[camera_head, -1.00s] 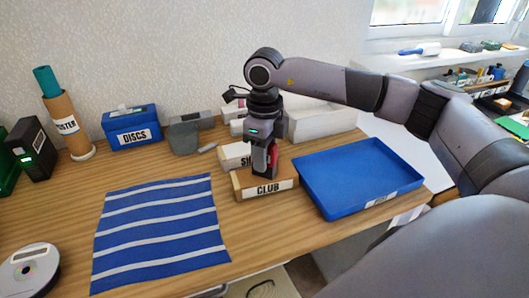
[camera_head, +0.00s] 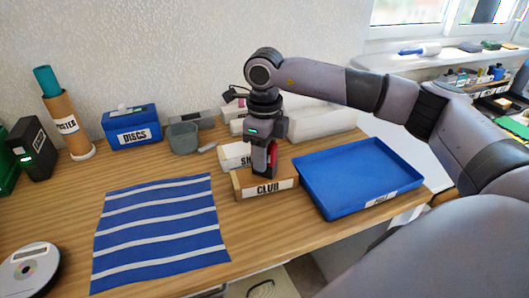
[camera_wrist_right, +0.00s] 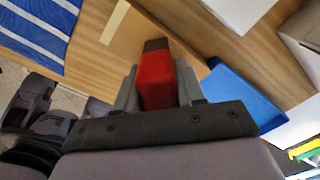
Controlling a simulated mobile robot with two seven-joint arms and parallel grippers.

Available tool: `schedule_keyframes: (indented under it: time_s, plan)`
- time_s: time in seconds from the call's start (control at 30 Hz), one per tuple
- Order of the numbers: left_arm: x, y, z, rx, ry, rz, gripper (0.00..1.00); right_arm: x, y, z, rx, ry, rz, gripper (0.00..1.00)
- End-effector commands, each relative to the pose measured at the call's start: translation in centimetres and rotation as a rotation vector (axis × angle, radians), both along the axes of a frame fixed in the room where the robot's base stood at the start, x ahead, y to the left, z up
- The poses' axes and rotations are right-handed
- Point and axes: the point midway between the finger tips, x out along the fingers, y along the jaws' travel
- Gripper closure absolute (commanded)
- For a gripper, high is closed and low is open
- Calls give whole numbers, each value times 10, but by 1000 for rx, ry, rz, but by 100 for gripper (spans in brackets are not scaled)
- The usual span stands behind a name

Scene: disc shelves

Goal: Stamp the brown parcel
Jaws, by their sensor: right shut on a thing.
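The brown parcel (camera_head: 238,188) is a low box with a white CLUB label on its front, on the wooden table left of the blue tray. Its brown top also shows in the wrist view (camera_wrist_right: 145,25). My right gripper (camera_head: 264,168) points down over the parcel and is shut on a red stamp (camera_head: 273,156). In the wrist view the red stamp (camera_wrist_right: 156,82) with a dark end sits between the fingers. The fingers hide part of the stamp, and I cannot tell whether its lower end touches the parcel. My left gripper is out of view.
The blue tray (camera_head: 310,185) is empty, right of the parcel. A striped blue mat (camera_head: 160,228) lies left.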

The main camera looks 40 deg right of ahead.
Motion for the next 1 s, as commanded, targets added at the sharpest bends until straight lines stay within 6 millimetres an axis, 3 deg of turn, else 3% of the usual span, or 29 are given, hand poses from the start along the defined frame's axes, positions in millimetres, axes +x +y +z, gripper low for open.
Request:
schedule_keyframes:
  time_s: [0.17, 1.0]
  plan:
    - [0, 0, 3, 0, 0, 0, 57, -1, 0, 1, 0, 7, 1, 81]
    - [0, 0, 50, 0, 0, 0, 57, 0, 0, 69, 0, 2, 1, 81]
